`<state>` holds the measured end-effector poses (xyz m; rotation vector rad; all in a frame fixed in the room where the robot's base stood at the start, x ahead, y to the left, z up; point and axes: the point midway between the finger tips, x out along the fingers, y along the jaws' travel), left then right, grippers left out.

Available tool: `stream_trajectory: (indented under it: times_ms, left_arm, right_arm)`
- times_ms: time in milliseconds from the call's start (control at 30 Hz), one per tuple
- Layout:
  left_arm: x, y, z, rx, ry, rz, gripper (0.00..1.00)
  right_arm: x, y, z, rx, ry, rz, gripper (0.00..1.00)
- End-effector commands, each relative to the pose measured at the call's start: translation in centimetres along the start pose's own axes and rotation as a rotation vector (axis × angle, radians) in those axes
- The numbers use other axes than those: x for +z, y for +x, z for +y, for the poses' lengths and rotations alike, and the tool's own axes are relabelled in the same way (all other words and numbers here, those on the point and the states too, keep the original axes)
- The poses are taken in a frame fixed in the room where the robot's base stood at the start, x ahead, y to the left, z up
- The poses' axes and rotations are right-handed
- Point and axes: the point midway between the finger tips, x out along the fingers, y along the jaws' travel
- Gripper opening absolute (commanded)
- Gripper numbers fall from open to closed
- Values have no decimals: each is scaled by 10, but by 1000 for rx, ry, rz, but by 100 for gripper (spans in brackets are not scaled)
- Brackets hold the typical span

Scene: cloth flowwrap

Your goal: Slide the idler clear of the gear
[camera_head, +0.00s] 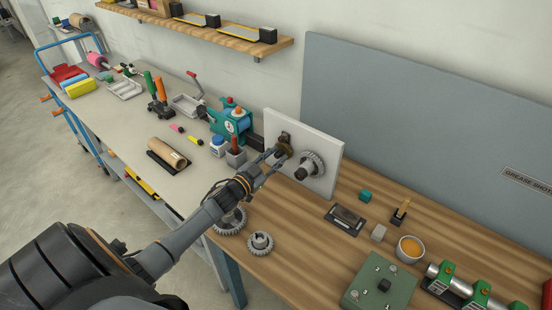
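A white upright plate (326,177) stands on the wooden bench. A grey toothed gear (316,162) with a dark hub is mounted on its face. A small brown, round part, seemingly the idler (286,149), sits left of the gear on a dark mount; whether their teeth touch is too small to tell. My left gripper (277,154) reaches in from the lower left, its slim fingers apart along their length and their tips at the brown part. Whether they grip it cannot be made out. My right gripper is out of view.
Two loose gears, a larger one (229,221) and a smaller one (260,243), lie on the bench below my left arm. A teal machine (231,121) and a grey cup (236,157) stand left of the plate. A bowl (409,249) and a green block (381,285) are at right.

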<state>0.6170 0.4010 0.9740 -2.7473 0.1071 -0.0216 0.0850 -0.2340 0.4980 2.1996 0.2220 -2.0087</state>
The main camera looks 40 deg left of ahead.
Motion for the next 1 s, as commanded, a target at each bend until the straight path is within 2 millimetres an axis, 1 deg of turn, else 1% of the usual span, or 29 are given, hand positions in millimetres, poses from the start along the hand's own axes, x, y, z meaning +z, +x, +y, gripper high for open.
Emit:
stream_trajectory:
  times_ms: [233, 300, 433, 567, 800, 900, 1000]
  left_arm:
    - [0, 0, 0, 0, 0, 0, 42]
    - [0, 0, 0, 0, 0, 0, 42]
    - [-8, 0, -4, 1, 3, 2, 42]
    - [-28, 0, -11, 3, 5, 3, 42]
    - [-71, 0, -29, 2, 5, 3, 42]
    - [-82, 0, -34, 1, 2, 1, 42]
    - [-90, 0, -37, 1, 1, 1, 42]
  right_arm:
    - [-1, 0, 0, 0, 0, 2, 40]
    - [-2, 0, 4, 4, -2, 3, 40]
    - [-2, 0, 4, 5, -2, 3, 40]
    - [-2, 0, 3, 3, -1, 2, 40]
    - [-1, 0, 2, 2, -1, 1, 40]
    - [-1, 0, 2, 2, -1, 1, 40]
    - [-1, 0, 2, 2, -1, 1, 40]
